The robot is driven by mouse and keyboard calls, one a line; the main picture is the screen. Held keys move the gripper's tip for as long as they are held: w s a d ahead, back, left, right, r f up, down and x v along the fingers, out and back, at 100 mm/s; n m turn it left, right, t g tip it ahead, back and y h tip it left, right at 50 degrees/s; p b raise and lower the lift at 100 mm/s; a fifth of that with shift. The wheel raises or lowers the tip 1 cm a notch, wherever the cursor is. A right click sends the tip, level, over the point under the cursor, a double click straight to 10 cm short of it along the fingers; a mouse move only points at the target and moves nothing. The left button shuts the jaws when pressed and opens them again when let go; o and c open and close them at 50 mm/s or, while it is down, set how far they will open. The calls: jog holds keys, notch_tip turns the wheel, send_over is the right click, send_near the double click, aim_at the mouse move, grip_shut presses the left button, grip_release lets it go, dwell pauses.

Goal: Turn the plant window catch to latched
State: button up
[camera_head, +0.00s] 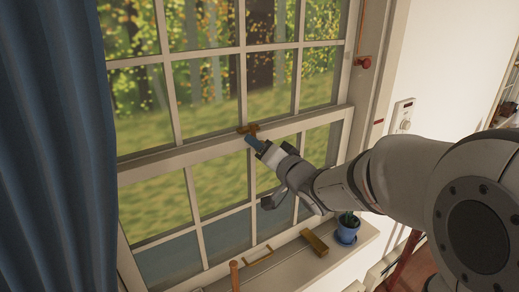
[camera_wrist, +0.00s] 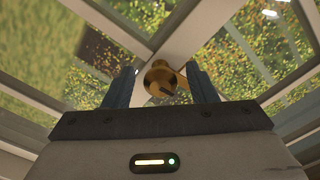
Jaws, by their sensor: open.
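The window catch (camera_head: 247,128) is a small brass piece on the middle rail of the sash window. In the wrist view the brass catch (camera_wrist: 160,80) shows a round body with a short lever pointing to the lower right. My gripper (camera_head: 250,139) is right at the catch. In the wrist view its two blue-grey fingers (camera_wrist: 160,88) are open, one on each side of the catch, with a gap to each. I cannot tell from these views whether the catch is latched.
A blue curtain (camera_head: 50,150) hangs at the left. On the sill stand a plant in a blue pot (camera_head: 347,230) and a brass-coloured block (camera_head: 314,242). A red knob (camera_head: 363,62) is on the right frame, and a white wall panel (camera_head: 402,115) is beyond it.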

jog(key=b+v, duration=0.1)
jog(key=v, duration=0.6)
jog(key=shift+s+d, duration=0.25)
jog(key=shift+s, duration=0.1)
